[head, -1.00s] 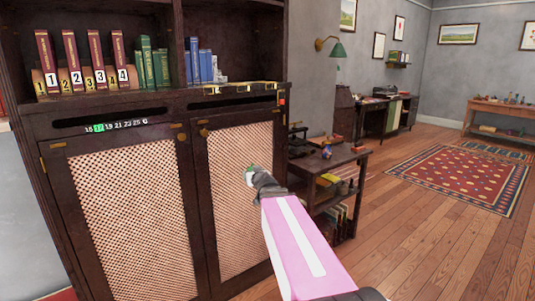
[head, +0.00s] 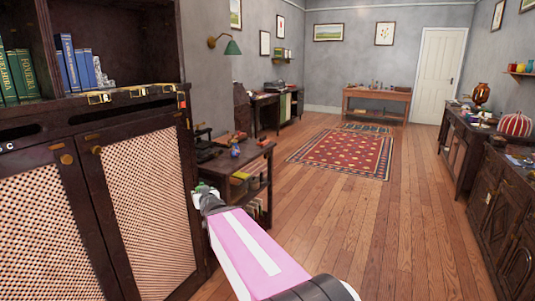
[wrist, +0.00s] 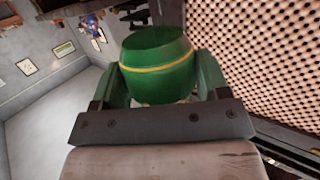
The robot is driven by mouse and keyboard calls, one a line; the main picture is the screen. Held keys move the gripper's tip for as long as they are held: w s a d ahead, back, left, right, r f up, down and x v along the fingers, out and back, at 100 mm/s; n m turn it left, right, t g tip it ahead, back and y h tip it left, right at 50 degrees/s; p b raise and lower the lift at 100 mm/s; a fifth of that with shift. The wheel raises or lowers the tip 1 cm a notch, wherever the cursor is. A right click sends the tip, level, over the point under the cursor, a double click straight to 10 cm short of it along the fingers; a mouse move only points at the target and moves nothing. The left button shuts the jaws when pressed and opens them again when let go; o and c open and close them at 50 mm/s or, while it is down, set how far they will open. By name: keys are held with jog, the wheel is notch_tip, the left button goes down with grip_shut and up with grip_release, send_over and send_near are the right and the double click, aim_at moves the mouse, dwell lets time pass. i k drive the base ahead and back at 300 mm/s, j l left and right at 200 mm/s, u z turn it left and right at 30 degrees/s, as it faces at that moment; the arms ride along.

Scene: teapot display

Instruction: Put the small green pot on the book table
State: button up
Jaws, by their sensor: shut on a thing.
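The small green pot (wrist: 157,58), dark green with a yellow band, fills the middle of the wrist view. My gripper (wrist: 160,82) is shut on it, one finger on each side. In the head view my gripper (head: 205,195) is at the end of my pink arm, and the pot is small and mostly hidden there. The book table (head: 250,156) is a low dark wooden table right of the cabinet, with books on its lower shelves. In the picture my gripper is just left of and below its top, seemingly on the near side; the gap is hard to judge.
The tall dark cabinet (head: 148,190) with mesh doors stands close on the left, near my gripper. A small blue object (head: 235,151) and other items sit on the book table. Wooden floor (head: 350,235) is clear to the right, and a dark sideboard (head: 490,190) lines the right wall.

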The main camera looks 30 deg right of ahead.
aim_at(246, 150)
jog(key=i+l+z, duration=0.7)
jog(key=i, duration=0.25)
jog(key=i+l, duration=0.1)
jog(key=i, duration=0.3)
